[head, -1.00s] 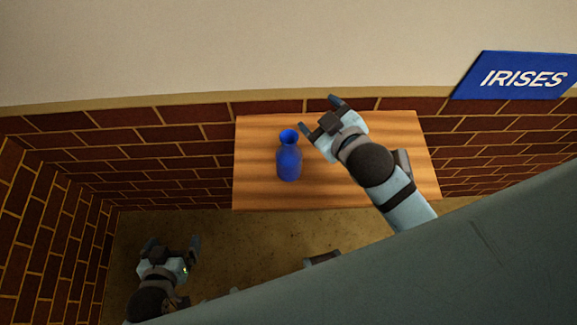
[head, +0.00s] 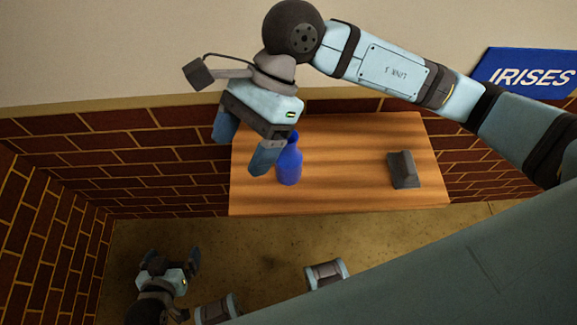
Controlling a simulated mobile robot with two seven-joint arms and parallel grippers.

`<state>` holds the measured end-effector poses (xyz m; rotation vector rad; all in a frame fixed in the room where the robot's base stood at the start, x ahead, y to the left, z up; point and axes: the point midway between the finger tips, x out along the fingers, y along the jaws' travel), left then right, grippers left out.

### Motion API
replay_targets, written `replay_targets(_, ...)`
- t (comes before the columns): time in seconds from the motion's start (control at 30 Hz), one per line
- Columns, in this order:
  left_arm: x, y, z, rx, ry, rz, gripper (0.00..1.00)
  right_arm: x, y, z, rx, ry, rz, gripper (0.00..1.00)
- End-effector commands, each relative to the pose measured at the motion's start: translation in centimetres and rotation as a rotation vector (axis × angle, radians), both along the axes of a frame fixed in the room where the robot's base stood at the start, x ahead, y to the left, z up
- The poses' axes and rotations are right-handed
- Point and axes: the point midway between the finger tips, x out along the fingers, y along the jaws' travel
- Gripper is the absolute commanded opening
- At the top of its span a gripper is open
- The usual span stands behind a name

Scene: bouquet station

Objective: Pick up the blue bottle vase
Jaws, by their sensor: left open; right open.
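The blue bottle vase (head: 289,165) stands upright on the wooden table, left of its middle. Its mouth and part of its neck are hidden behind my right gripper (head: 241,147). My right gripper is open, with its fingers pointing down, above and to the left of the vase in the picture. One finger overlaps the vase's left edge in the view; I cannot tell whether they touch. Nothing is between its fingers. My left gripper (head: 170,257) is open and empty, low at the left, away from the table.
The wooden table (head: 340,190) stands against the brick wall. A dark grey block-like object (head: 403,170) sits on its right side, with bare wood between it and the vase. A blue IRISES sign (head: 530,75) hangs at the upper right.

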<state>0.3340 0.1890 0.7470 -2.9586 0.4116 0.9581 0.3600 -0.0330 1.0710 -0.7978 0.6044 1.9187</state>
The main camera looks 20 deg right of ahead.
Motion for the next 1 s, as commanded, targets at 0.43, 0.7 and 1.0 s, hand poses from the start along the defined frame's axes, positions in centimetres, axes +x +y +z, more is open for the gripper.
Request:
replay_targets(0.43,0.2,-0.1,-0.3,-0.006,-0.007,0.001,1.0,7.0,-9.5,-2.5,-0.62,-0.406,0.078,0.75)
replay_targets(0.7,0.3,-0.5,-0.2,-0.016,-0.006,0.007,1.0,6.9,-9.5,-7.7,-0.617,-0.403,0.079,0.75)
replay_targets(1.0,0.2,-0.4,-0.4,-0.012,-0.002,0.005,1.0,6.9,-9.4,-10.3,-0.615,-0.404,0.079,0.75)
